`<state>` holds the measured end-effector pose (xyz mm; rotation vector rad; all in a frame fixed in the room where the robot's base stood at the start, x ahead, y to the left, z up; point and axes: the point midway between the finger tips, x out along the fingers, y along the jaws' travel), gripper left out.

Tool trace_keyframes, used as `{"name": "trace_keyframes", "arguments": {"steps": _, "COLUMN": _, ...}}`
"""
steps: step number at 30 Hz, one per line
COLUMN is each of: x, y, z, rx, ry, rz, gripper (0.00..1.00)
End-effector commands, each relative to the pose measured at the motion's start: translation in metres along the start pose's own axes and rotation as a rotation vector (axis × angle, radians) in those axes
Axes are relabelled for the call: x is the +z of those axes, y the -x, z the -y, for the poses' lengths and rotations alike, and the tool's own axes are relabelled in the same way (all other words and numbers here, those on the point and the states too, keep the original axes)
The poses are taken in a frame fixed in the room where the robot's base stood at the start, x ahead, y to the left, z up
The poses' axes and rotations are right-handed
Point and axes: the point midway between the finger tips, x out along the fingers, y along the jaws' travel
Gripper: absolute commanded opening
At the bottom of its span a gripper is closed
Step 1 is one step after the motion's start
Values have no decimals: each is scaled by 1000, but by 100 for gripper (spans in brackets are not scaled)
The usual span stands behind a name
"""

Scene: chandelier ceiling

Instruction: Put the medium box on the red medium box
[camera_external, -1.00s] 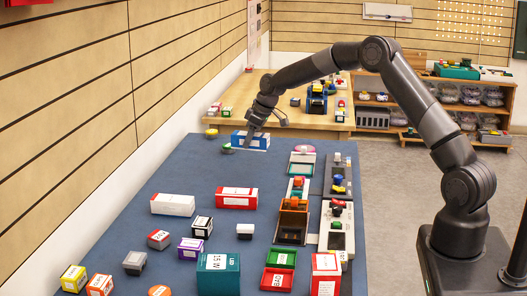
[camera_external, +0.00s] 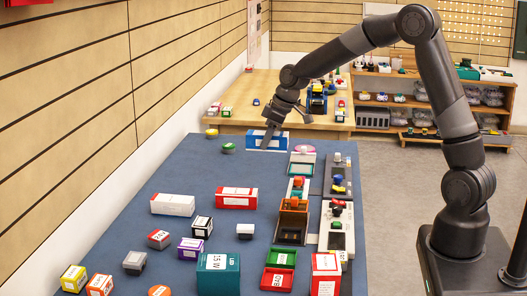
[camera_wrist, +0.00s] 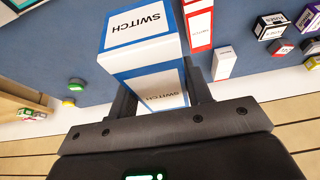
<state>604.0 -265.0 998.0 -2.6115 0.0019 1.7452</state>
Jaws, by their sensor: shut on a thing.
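My gripper (camera_external: 269,138) is shut on a blue and white box (camera_external: 258,141) marked SWITCH at the far end of the blue table. In the wrist view the box (camera_wrist: 145,30) sits between my two fingers (camera_wrist: 160,100). I cannot tell whether its underside touches the table. The red medium box (camera_external: 236,198), red with a white label, lies on the table nearer the external camera; it also shows in the wrist view (camera_wrist: 199,26), right of the held box. Nothing is on top of it.
A white box (camera_external: 172,204) lies just left of the red box. A black and white box (camera_external: 202,227) and a small white box (camera_external: 245,231) lie nearer the camera. Devices and trays line the right edge, including a brown one (camera_external: 292,226). A green button (camera_external: 228,148) is left of my gripper.

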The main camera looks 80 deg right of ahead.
Motion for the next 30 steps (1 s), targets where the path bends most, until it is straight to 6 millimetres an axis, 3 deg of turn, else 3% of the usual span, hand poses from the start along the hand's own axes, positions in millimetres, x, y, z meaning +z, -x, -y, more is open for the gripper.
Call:
{"name": "trace_keyframes", "arguments": {"steps": 15, "x": -44, "y": -84, "z": 72, "rx": -2, "ry": 3, "rz": 0, "gripper": 20}}
{"name": "trace_keyframes", "arguments": {"steps": 21, "x": -49, "y": -95, "z": 80, "rx": 0, "ry": 1, "rz": 0, "gripper": 20}}
{"name": "trace_keyframes", "arguments": {"steps": 30, "x": -34, "y": -130, "z": 80, "rx": -1, "ry": 0, "rz": 1, "gripper": 20}}
